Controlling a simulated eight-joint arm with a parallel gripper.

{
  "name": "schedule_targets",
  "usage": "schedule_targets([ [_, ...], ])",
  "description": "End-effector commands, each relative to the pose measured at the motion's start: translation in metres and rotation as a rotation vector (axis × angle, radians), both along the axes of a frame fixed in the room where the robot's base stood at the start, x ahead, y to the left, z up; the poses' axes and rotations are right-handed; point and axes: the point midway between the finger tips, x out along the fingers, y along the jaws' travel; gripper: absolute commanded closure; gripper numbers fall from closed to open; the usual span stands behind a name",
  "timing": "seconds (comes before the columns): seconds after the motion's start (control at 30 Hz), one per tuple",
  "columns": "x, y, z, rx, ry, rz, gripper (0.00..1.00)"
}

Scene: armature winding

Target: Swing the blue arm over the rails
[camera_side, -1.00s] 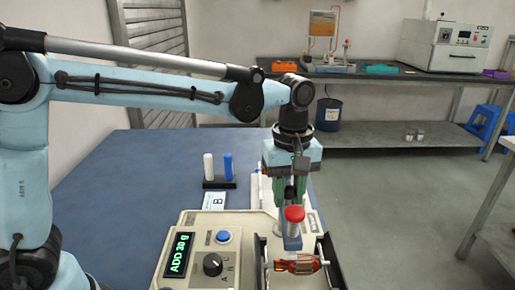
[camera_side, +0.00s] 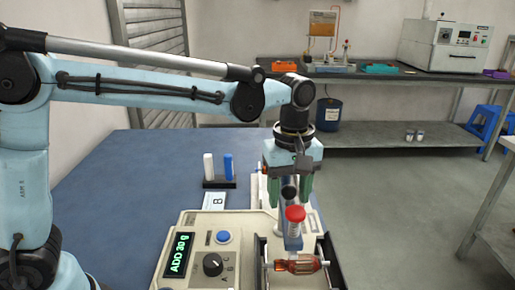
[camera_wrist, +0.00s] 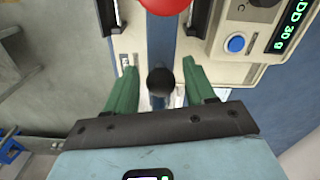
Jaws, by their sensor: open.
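The blue arm (camera_side: 292,239) points toward the side camera, and its red-capped end (camera_side: 295,214) shows above the wound armature (camera_side: 296,264), which lies across the rails (camera_side: 328,262). In the wrist view the arm is a narrow blue strip (camera_wrist: 160,47) with the red cap (camera_wrist: 165,4) at the top edge. A dark round knob (camera_wrist: 160,81) sits between my green fingers. My gripper (camera_side: 289,200) is open, with one finger on each side of the knob and a gap at each side in the wrist view (camera_wrist: 158,72).
A control box (camera_side: 200,240) with a green "ADD 30 g" display, blue button and dial stands left of the rails. Behind it are a small rack (camera_side: 219,184) with a white and a blue peg, and a card marked B (camera_side: 215,201). The blue mat at left is mostly clear.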

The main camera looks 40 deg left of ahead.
Motion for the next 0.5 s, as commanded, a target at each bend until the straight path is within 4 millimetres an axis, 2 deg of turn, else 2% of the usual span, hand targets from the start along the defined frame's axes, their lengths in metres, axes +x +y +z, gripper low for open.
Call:
schedule_targets([
  [0.17, 0.000, 0.000, 0.013, 0.000, 0.000, 0.000, 0.45],
  [0.5, 0.000, 0.000, 0.069, 0.000, 0.000, 0.000, 0.45],
])
